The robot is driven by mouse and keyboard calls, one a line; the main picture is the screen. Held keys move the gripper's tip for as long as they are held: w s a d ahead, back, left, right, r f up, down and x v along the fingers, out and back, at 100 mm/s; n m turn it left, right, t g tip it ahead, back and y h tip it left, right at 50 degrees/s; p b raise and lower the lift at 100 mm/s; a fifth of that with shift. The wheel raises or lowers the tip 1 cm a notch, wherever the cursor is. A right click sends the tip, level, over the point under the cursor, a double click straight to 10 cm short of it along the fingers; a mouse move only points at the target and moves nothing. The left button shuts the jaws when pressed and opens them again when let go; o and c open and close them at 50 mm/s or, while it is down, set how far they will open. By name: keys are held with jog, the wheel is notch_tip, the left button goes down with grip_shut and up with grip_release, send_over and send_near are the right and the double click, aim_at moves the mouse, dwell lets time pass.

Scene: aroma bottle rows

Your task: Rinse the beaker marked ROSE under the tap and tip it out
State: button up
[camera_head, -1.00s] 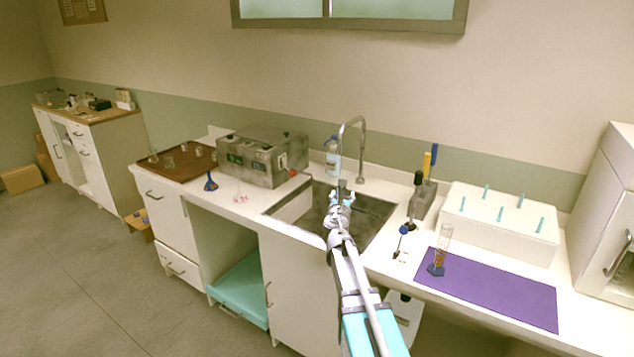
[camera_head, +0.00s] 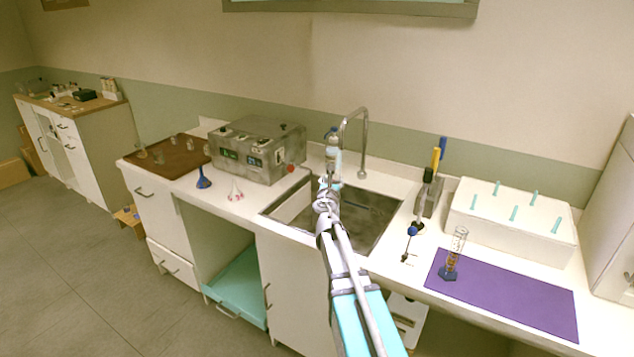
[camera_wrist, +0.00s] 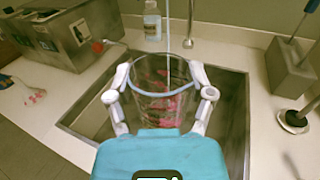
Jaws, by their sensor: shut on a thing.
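In the wrist view my gripper (camera_wrist: 160,98) is shut around a clear glass beaker (camera_wrist: 160,78). The beaker has pink-red markings that I cannot read, and its open rim faces up. In the head view my gripper (camera_head: 328,190) is over the left part of the sink (camera_head: 368,218), and the beaker is hard to make out there. The tap (camera_head: 362,125) arches up behind the sink, its spout end close to my gripper in the picture. In the wrist view a thin pale vertical line stands just behind the beaker's rim; I cannot tell whether it is pipe or water.
A bottle (camera_head: 333,150) stands behind the sink. A grey bath unit (camera_head: 258,150), a blue flask (camera_head: 203,180) and a pink-marked flask (camera_head: 235,192) stand left. Right are a brush holder (camera_head: 428,195), a purple mat (camera_head: 510,295) with a cylinder (camera_head: 452,258), and a white pegged box (camera_head: 512,222).

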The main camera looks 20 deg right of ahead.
jog(key=shift+w+d, duration=0.15)
jog(key=shift+d, duration=0.05)
jog(key=shift+w+a+f, duration=0.1)
jog(key=shift+w+f, duration=0.05)
jog(key=w+a+f+b, duration=0.2)
jog(key=w+a+b, duration=0.1)
jog(key=w+a, duration=0.1)
jog(key=shift+a+f, duration=0.4)
jog(key=shift+a, duration=0.05)
jog(key=shift+w, duration=0.1)
jog(key=w+d+f+b, duration=0.3)
jog(key=w+d, duration=0.9)
jog(key=d, duration=0.3)
jog(key=shift+w+d, duration=0.25)
dwell(1.2)
dwell(1.5)
